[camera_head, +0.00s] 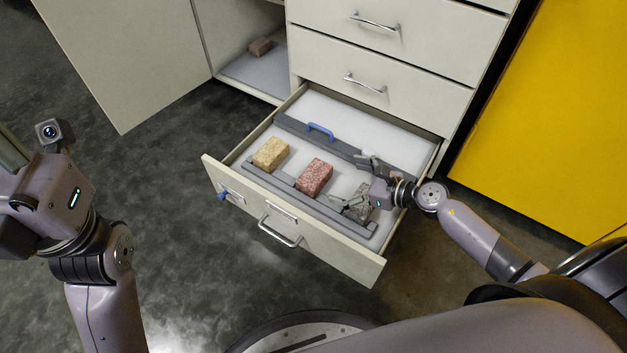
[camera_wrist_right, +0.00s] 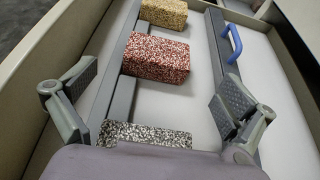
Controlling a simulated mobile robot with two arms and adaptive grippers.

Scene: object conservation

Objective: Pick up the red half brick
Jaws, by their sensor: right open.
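The red half brick (camera_head: 314,177) is speckled red and lies in the open drawer, between a yellow brick (camera_head: 271,153) and a grey brick (camera_head: 361,203). In the right wrist view the red half brick (camera_wrist_right: 156,57) lies ahead of my gripper, beyond the grey brick (camera_wrist_right: 145,134). My right gripper (camera_head: 358,181) is open and empty above the grey brick, to the right of the red one. Its two fingers (camera_wrist_right: 150,95) stand wide apart in the wrist view. My left gripper is at the left edge, away from the drawer, and its fingers are not clearly visible.
Grey rails lie along both sides of the brick row in the drawer (camera_head: 375,275); the far one carries a blue handle (camera_head: 320,132). The drawer walls surround the bricks. Another reddish brick (camera_head: 261,47) lies in the open cabinet. A yellow panel (camera_head: 550,120) stands at right.

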